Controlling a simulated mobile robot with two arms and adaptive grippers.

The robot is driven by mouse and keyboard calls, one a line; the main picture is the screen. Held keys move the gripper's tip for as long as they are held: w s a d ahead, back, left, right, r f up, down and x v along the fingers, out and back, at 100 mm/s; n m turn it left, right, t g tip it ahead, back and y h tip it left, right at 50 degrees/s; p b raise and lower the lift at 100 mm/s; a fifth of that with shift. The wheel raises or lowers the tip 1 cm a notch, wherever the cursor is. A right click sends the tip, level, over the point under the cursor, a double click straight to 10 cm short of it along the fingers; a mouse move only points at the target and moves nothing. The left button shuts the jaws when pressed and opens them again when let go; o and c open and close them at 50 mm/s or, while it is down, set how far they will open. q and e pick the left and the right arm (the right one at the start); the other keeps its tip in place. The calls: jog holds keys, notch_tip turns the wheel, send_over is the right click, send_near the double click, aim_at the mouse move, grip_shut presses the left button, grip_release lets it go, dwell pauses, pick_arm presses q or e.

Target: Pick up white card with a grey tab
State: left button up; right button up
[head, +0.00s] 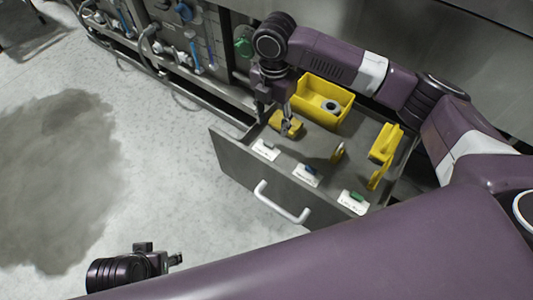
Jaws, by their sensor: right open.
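A white card (264,152) with what looks like a small grey tab lies at the left end of the row in the open drawer, near the drawer's front wall. My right gripper (288,127) points down into the drawer. It is open, just behind and to the right of this card, next to a yellow object (283,120). I cannot tell whether it touches that object. My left gripper (176,260) shows small at the lower left, outside the drawer and far from the card; its jaws are unclear.
The grey drawer (236,165) has a white handle (281,203). It also holds a white card with a blue tab (305,178), a white card with a green tab (350,205), a yellow bin (325,92) and more yellow items. A dark wet patch (60,170) marks the floor.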

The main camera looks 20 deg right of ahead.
aim_at(270, 139)
jog(key=shift+f+b, duration=0.4)
jog(key=shift+f, duration=1.15)
jog(key=f, duration=0.1)
jog(key=f+b, duration=0.1)
jog(key=f, duration=0.1)
jog(key=f+b, duration=0.1)
jog(key=f, duration=0.1)
jog(key=shift+a+f, duration=0.1)
jog(key=shift+a, duration=0.15)
pick_arm(q)
jog(key=shift+v, duration=1.2)
jog(key=shift+s+a, duration=0.1)
jog(key=shift+s, duration=0.1)
pick_arm(e)
jog(key=shift+c, duration=0.2)
jog(key=c, duration=0.9)
